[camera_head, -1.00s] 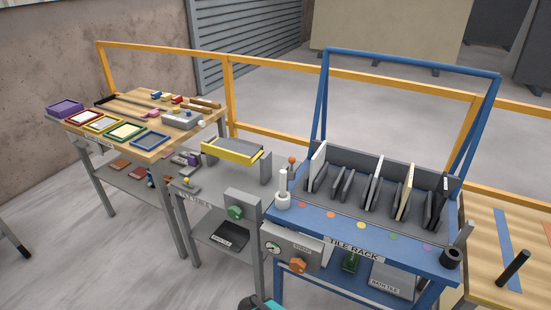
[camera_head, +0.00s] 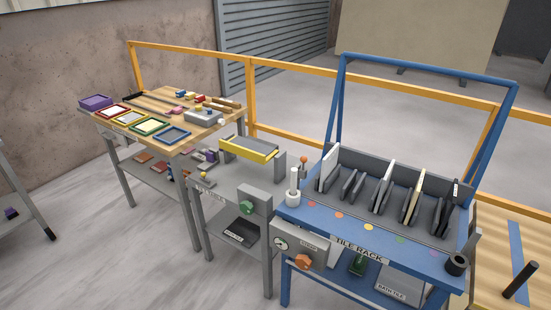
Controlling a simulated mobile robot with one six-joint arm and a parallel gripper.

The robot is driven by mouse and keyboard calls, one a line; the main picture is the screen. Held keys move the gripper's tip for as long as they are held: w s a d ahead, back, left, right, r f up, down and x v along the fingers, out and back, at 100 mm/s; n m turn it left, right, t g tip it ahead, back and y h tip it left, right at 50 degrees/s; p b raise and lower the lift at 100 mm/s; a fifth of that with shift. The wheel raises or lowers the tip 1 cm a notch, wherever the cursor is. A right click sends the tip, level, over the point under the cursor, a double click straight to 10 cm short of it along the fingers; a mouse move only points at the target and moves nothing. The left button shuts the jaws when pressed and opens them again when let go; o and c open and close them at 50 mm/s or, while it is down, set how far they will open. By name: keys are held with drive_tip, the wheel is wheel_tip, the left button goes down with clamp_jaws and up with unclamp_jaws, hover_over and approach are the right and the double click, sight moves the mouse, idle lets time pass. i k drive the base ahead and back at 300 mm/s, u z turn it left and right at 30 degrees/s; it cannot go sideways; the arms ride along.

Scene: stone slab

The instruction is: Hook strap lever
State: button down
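No strap or hook can be made out at this size. A small lever with an orange-brown knob (camera_head: 304,161) stands upright at the left end of the blue tile rack table (camera_head: 350,225). Another small lever with a yellow knob (camera_head: 203,176) is on the grey middle table (camera_head: 228,186). I cannot tell which of these, if either, is the strap lever. A black handle-like rod (camera_head: 521,279) stands tilted on the wooden table at the right. My gripper is not in view.
Dark and pale tiles (camera_head: 384,187) stand in the rack. A grey panel with a green knob (camera_head: 247,207) and another with an orange knob (camera_head: 303,261) face the front. Coloured trays (camera_head: 150,126) lie on the left wooden table. Yellow rails (camera_head: 285,71) run behind. The floor at front left is clear.

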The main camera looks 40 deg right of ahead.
sight(302, 172)
drive_tip(key=z, duration=1.25)
drive_tip(key=k, duration=0.1)
drive_tip(key=u, duration=2.65)
drive_tip(key=k, duration=0.8)
drive_tip(key=z, duration=0.6)
drive_tip(key=k, duration=0.6)
drive_tip(key=z, duration=0.35)
drive_tip(key=i, duration=1.45)
drive_tip(key=u, duration=0.4)
